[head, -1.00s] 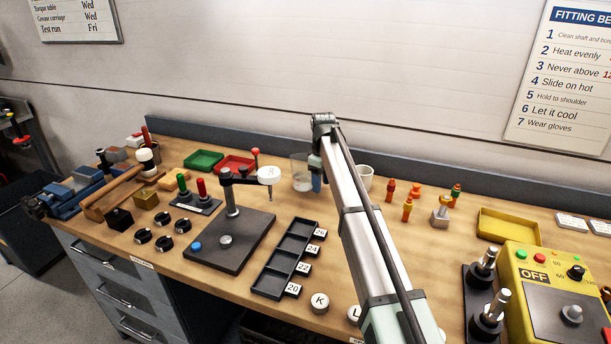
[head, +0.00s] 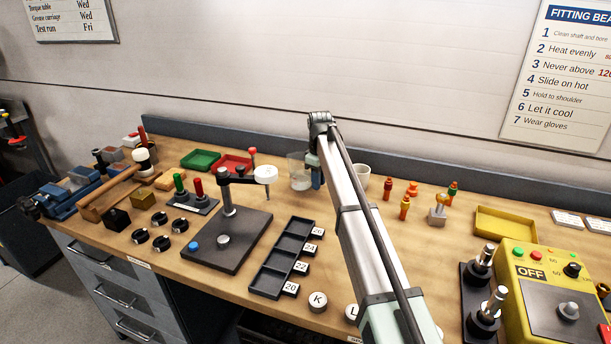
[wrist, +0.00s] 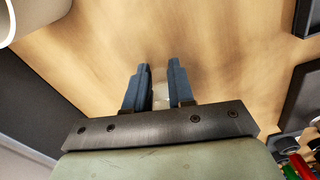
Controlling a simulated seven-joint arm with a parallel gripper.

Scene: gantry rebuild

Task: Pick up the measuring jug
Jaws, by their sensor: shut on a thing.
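The measuring jug (head: 299,171) is a clear, pale vessel standing upright near the back of the bench, partly behind my arm. My gripper (head: 317,182) is at its right side, with blue-grey fingers pointing down. In the wrist view, the two fingers (wrist: 159,88) are a small gap apart, with a pale, see-through bit of the jug (wrist: 160,96) between them. The gripper is shut on the jug's right side; whether on its handle or its wall I cannot tell. Most of the jug is hidden in the wrist view. I see no clear gap under the jug.
A white mug (head: 363,173) stands just right of my arm. A red tray (head: 232,163) and a press-like stand with a white round head (head: 265,174) are on the left. Orange-red fittings (head: 388,188) stand to the right. The back upstand (head: 420,172) runs close behind.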

